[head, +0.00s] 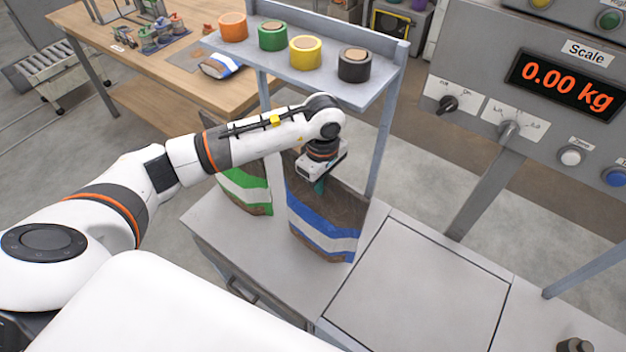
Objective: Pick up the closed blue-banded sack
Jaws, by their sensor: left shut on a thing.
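The blue-banded sack (325,228) stands upright on the grey bench, just left of the square scale plate (420,285). It is brown with blue and white bands. My left gripper (320,186) comes down over its top and is shut on the top edge. The wrist hides part of the sack's top. A green-banded sack (247,189) stands directly to its left, partly behind my left arm. My right gripper is not in view.
A shelf (330,80) with orange, green, yellow and black tape rolls stands behind the sacks. The scale panel (560,75) at right reads 0.00 kg. The scale plate is clear.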

